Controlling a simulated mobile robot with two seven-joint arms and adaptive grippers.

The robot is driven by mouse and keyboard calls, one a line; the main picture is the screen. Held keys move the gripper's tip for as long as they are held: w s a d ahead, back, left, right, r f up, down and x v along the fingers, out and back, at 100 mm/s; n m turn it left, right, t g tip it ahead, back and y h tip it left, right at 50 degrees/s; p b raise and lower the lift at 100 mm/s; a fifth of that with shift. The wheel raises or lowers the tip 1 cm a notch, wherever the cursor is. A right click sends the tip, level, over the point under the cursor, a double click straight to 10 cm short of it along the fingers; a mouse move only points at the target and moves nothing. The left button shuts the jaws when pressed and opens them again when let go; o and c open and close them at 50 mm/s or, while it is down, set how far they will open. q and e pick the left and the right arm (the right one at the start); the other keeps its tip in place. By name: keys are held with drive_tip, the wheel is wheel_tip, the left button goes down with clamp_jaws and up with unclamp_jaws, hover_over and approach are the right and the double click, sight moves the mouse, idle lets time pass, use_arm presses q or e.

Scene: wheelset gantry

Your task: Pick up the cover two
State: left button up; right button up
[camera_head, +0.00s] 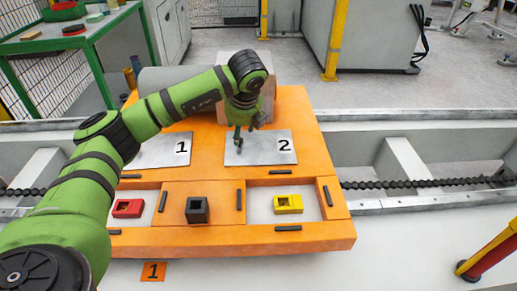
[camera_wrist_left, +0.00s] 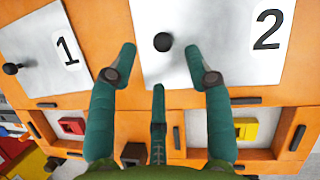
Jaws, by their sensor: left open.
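Cover two (camera_head: 272,150) is a flat grey metal plate marked "2", lying on the orange platform. It also shows in the left wrist view (camera_wrist_left: 222,50), with a round black knob (camera_wrist_left: 163,41) on it. My left gripper (camera_head: 243,133) is over the left part of cover two, pointing down. In the left wrist view its green fingers (camera_wrist_left: 161,60) are spread apart and empty, with the knob seen between and just beyond the tips. I cannot tell whether the fingers touch the plate. In the head view the gripper hides the knob. My right gripper is not in view.
Cover one (camera_head: 163,150), a similar plate, lies to the left, partly behind my arm. The orange platform (camera_head: 325,238) has open recesses with a red block (camera_head: 128,208) and a yellow block (camera_head: 288,204). A dark block (camera_head: 197,210) stands between them. A yellow post (camera_head: 336,40) stands behind.

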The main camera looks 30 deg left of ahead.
sight(260, 142)
use_arm(q)
drive_tip(key=x, duration=0.5)
drive_tip(key=shift+w+d, duration=0.1)
clamp_jaws()
drive_tip(key=shift+r, duration=0.15)
